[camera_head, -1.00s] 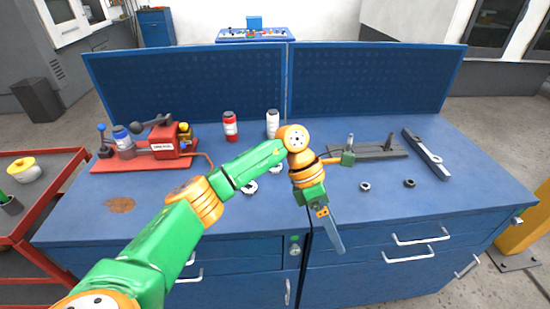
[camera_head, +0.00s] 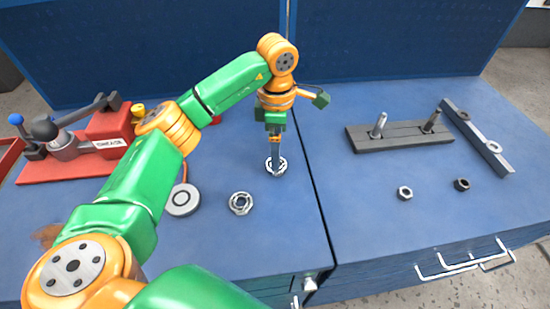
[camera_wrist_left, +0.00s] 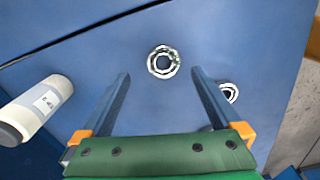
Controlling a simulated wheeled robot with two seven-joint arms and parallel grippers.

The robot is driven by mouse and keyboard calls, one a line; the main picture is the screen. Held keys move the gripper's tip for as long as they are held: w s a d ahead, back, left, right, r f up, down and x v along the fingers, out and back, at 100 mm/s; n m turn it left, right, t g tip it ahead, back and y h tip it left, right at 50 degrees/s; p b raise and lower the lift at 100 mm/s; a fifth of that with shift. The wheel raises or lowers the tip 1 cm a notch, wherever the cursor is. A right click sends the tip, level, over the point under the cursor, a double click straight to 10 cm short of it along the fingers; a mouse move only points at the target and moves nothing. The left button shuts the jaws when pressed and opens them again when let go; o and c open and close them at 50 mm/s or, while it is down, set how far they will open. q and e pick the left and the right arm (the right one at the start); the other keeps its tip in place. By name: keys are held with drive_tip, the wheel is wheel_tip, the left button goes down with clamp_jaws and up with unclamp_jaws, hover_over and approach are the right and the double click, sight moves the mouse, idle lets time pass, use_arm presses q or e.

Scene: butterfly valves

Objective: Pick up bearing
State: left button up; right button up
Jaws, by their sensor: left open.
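One silver ring bearing (camera_head: 269,164) lies on the blue bench top, partly hidden behind my fingers in the head view. A second bearing (camera_head: 241,203) lies nearer the front, to its left. My left gripper (camera_head: 277,158) points down over the first bearing, open and empty. In the left wrist view one bearing (camera_wrist_left: 163,62) shows centred ahead of the gap between the spread fingers of the left gripper (camera_wrist_left: 162,78). The other bearing (camera_wrist_left: 230,92) is outside the right finger. How high the fingertips are above the bench is hard to tell. My right gripper is not in view.
A grey disc (camera_head: 182,200) lies left of the bearings. A red grease tool (camera_head: 108,128) stands at the left. A dark plate with upright pins (camera_head: 385,135), a long bar (camera_head: 475,135) and two nuts (camera_head: 405,193) are at the right. A white bottle (camera_wrist_left: 40,107) lies left in the wrist view.

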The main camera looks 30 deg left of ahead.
use_arm(q)
drive_tip(key=f, duration=0.1)
drive_tip(key=f+p, duration=0.1)
drive_tip(key=f, duration=0.2)
drive_tip(key=shift+s+d, duration=0.35)
drive_tip(key=shift+d, duration=0.05)
drive_tip(key=shift+w+a+f, duration=0.2)
drive_tip(key=shift+w+f, duration=0.05)
drive_tip(key=shift+f, duration=0.15)
drive_tip(key=shift+s+d+r, duration=0.1)
drive_tip(key=shift+s, duration=0.05)
drive_tip(key=c, duration=0.8)
clamp_jaws()
